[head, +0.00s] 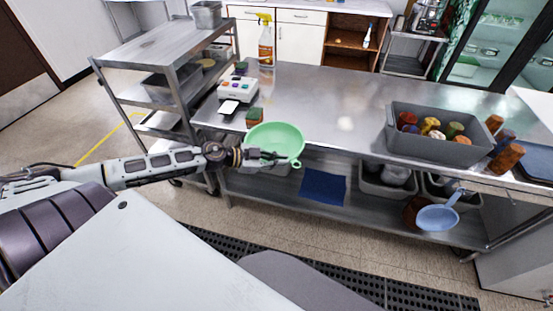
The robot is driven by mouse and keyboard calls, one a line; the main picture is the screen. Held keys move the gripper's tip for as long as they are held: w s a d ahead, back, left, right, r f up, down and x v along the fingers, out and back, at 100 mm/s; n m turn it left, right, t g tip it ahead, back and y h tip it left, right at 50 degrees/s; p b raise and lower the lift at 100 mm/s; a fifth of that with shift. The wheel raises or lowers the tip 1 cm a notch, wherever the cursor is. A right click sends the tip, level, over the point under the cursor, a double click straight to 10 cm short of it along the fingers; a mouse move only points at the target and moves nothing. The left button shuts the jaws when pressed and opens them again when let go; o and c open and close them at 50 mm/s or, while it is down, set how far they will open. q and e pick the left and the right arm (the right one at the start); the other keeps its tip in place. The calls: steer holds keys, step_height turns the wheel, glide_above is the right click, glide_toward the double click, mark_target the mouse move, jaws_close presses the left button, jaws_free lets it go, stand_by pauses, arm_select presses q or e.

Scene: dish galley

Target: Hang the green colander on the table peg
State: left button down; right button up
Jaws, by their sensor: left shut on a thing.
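The green colander (276,137) is a round, light green bowl with a small loop on its lower right rim. It is by the front edge of the steel table (320,100), towards its left end. My left gripper (268,157) reaches in from the left and is shut on the colander's near side. A blue pan-like thing with a handle (437,217) shows below the table's front edge at the right; I cannot tell whether it hangs from a peg. I cannot make out the table peg for certain. My right gripper is not in view.
A grey bin (438,150) of colourful jars stands on the table's right, with brown jars (506,159) beside it. A white device (237,90), a sponge (254,117) and a spray bottle (265,42) stand at the left. A steel cart (150,50) is at the far left. The table's middle is clear.

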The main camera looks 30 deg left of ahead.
arm_select(q)
steer(key=shift+s+d+f+n+t+y, duration=0.1)
steer(key=shift+d+f+n+t+y, duration=0.15)
steer(key=shift+d+n+t+y, duration=0.35)
steer(key=shift+d+f+n+t+y, duration=0.2)
steer(key=shift+d+n+t+y, duration=0.25)
steer(key=shift+d+n, duration=0.2)
steer(key=d+f+n+t+y, duration=0.1)
steer(key=d+f+n+y, duration=0.2)
steer(key=d+n+y, duration=0.3)
steer(key=shift+s+d+t+y, duration=0.3)
steer(key=shift+s+t+y, duration=0.05)
steer(key=shift+s+y, duration=0.1)
stand_by(0.7)
steer(key=shift+a+f, duration=0.15)
steer(key=shift+a, duration=0.65)
